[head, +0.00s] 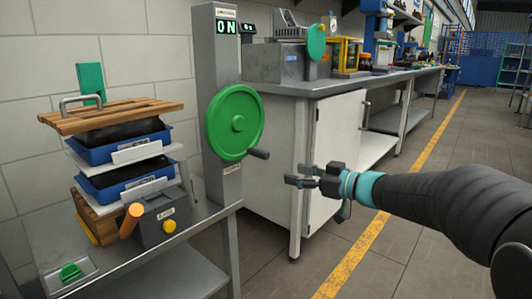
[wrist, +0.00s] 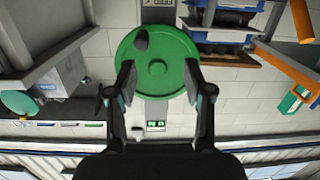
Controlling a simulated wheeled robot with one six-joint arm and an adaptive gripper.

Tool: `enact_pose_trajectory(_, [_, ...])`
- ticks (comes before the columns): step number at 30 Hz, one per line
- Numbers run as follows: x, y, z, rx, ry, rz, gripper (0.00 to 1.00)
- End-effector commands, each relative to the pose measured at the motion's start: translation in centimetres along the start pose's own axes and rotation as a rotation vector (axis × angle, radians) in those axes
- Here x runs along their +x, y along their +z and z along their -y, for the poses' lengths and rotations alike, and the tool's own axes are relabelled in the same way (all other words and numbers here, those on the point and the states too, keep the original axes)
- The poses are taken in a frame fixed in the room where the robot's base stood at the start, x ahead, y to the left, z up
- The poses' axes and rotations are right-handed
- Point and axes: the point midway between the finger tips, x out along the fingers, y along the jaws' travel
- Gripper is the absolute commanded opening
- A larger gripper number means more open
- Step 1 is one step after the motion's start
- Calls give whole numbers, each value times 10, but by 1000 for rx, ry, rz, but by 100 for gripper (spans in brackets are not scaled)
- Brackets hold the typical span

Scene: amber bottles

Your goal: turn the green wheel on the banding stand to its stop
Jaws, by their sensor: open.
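The green wheel (head: 233,118) is mounted upright on the grey column of the banding stand (head: 218,60). A dark handle (head: 258,153) sticks out at its lower right in the head view. In the wrist view the wheel (wrist: 165,75) fills the middle and the handle (wrist: 141,43) is at its upper left. My gripper (head: 292,175) is open and empty, to the right of the wheel and slightly below the handle in the head view. In the wrist view my gripper's two fingers (wrist: 159,70) are apart, in front of the wheel's sides. No contact is clear.
A display (head: 226,27) on the column reads ON. Left of the column, a bench (head: 150,262) holds stacked blue trays (head: 100,153), a wooden slat board (head: 110,117) and a grey box with an orange handle (head: 131,220). A white cabinet (head: 336,140) stands behind my gripper.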

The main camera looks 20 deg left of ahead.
Motion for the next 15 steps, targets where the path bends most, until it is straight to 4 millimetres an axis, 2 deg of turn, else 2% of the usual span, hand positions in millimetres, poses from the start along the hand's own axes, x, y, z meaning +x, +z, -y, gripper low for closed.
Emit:
enact_pose_trajectory(3, [15,-3,-20,-56,30,-65,52])
enact_pose_trajectory(6, [21,-5,-27,-83,46,-92,52])
enact_pose_trajectory(11, [34,-8,-30,-93,49,-101,52])
enact_pose_trajectory(15, [56,-10,-30,-93,48,-101,52])
